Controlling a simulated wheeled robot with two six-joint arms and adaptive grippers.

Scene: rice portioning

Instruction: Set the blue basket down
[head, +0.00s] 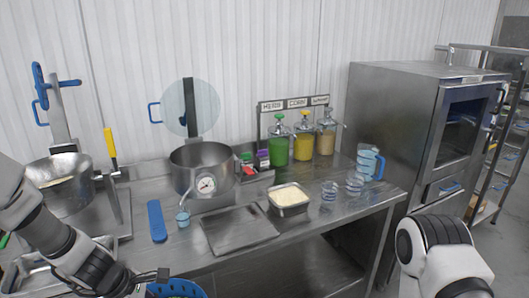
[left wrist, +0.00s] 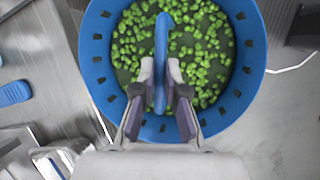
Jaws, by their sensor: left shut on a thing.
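The blue basket (left wrist: 95,62) fills the upper middle of the left wrist view, with many green pieces (left wrist: 205,50) inside. A blue handle (left wrist: 161,40) stands up across its middle. My left gripper (left wrist: 160,88) is shut on this handle. In the head view only part of the basket's rim (head: 180,287) shows at the bottom edge, beside my left gripper (head: 150,277), at the front of the steel counter (head: 190,262). What lies under the basket is hidden. My right arm shows at the lower right of the head view, but its gripper is out of view.
On the counter stand a large pot (head: 203,158) with a gauge, a shallow tray (head: 238,230), a pan of pale food (head: 289,198), measuring cups (head: 355,184) and a blue flat tool (head: 157,220). Sauce dispensers (head: 302,140) line the back. An oven (head: 425,120) stands right.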

